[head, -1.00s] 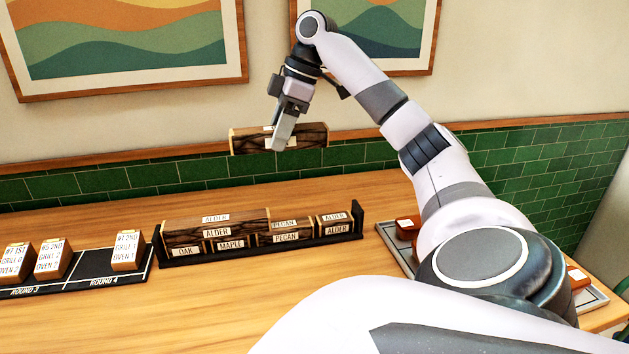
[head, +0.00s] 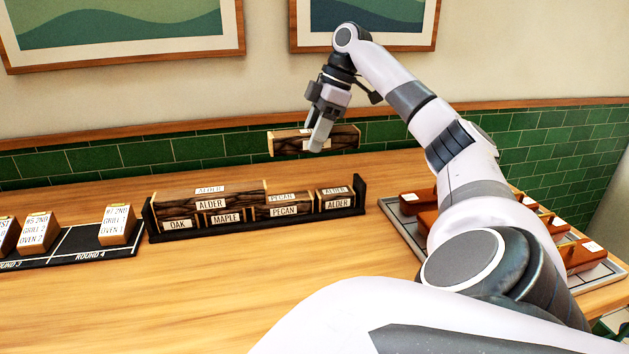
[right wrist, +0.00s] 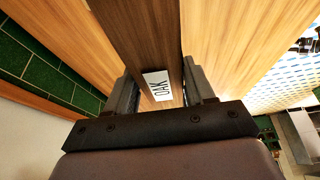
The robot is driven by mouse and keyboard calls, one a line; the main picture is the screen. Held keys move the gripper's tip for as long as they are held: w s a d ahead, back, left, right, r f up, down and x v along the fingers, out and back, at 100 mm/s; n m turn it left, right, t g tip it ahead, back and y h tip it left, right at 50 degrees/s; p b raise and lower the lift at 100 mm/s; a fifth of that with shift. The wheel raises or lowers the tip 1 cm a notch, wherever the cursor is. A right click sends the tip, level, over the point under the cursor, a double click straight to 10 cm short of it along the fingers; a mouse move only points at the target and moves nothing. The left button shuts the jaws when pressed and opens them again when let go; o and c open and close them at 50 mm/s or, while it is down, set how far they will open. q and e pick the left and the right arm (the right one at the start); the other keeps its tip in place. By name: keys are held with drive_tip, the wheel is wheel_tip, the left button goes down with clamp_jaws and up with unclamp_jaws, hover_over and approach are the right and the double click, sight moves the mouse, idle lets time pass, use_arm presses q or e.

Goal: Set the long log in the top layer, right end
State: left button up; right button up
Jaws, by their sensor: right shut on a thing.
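My right gripper (head: 318,136) is shut on a long dark log (head: 345,139) and holds it level in the air, above and behind the right part of the black rack. In the right wrist view the log (right wrist: 150,45) lies between the fingers and its label reads OAK. The rack (head: 361,190) stands on the counter. Its bottom layer shows logs labelled OAK, MAPLE, PECAN and ALDER. A long ALDER log (head: 180,207) lies on top at the left. The top of the right part bears PECAN and ALDER labels, with no log above it. My left gripper is not in view.
A black board (head: 75,254) marked ROUND 4 holds labelled blocks (head: 117,225) left of the rack. A grey tray (head: 400,220) with reddish-brown pieces stands at the right, partly behind my right arm. The green tiled wall (head: 100,157) is close behind. The front counter is clear.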

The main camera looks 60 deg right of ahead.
wheel_tip(320, 180, down, 4)
drive_tip(key=shift+r+b, duration=0.15)
drive_tip(key=shift+b, duration=0.7)
wheel_tip(320, 180, down, 5)
drive_tip(key=b, duration=0.3)
drive_tip(key=shift+f, duration=0.2)
use_arm(q)
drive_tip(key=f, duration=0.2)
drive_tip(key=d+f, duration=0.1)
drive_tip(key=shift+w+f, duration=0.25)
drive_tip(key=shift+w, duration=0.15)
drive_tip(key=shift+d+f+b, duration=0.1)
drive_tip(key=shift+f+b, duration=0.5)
drive_tip(key=shift+b, duration=0.1)
use_arm(e)
drive_tip(key=shift+f, duration=0.6)
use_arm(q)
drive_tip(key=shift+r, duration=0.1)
use_arm(e)
drive_tip(key=o, duration=1.2)
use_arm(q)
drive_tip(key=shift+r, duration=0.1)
use_arm(e)
drive_tip(key=shift+r, duration=0.1)
